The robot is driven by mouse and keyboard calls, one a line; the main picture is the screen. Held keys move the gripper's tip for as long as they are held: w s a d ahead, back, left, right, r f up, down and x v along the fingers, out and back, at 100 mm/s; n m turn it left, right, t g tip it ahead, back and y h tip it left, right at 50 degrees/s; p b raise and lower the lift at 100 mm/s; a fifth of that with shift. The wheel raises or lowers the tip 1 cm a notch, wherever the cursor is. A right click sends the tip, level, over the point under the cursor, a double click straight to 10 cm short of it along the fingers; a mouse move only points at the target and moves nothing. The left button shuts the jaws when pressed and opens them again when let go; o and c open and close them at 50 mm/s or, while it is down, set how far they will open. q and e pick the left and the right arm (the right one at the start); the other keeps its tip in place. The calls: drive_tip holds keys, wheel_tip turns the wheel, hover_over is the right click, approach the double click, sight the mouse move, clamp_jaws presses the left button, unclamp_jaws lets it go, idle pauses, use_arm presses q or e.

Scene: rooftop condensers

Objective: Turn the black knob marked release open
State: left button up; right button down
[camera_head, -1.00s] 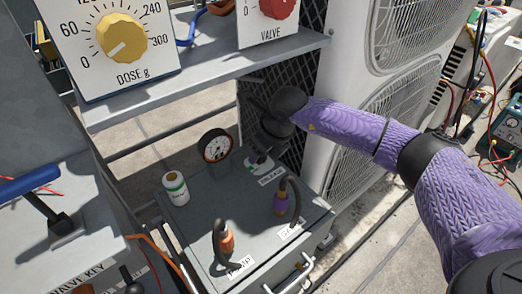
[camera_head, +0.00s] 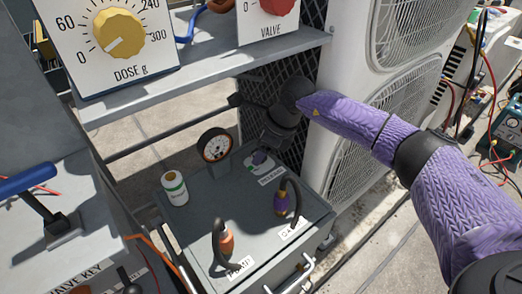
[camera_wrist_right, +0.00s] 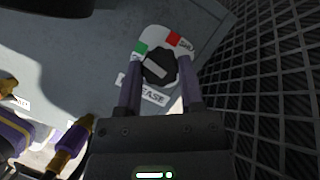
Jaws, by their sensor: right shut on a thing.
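The black knob (camera_wrist_right: 158,67) sits on a pale plate with a green mark at its left and a red mark by the letters "SHU" at its right. A white label (camera_wrist_right: 150,92) below it ends in "EASE". My right gripper (camera_wrist_right: 160,82) has its two purple-grey fingers on either side of the knob, shut on it. A light bar on the knob slants down to the right. In the head view my right gripper (camera_head: 265,148) comes down on the knob at the box's back corner and mostly hides it; the label there (camera_head: 271,176) reads release. My left gripper is not in view.
The grey box (camera_head: 200,205) also carries a gauge (camera_head: 215,146), a white-green canister (camera_head: 174,187) and two hose fittings (camera_head: 281,203) (camera_head: 226,241). A shelf (camera_head: 215,78) with dials overhangs it. Black mesh (camera_wrist_right: 270,80) stands close on the right.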

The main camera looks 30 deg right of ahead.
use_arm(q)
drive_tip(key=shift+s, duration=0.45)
use_arm(e)
drive_tip(key=shift+n, duration=0.4)
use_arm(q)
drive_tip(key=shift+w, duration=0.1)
use_arm(e)
drive_tip(key=c, duration=0.5)
unclamp_jaws()
drive_tip(key=shift+o, duration=1.4)
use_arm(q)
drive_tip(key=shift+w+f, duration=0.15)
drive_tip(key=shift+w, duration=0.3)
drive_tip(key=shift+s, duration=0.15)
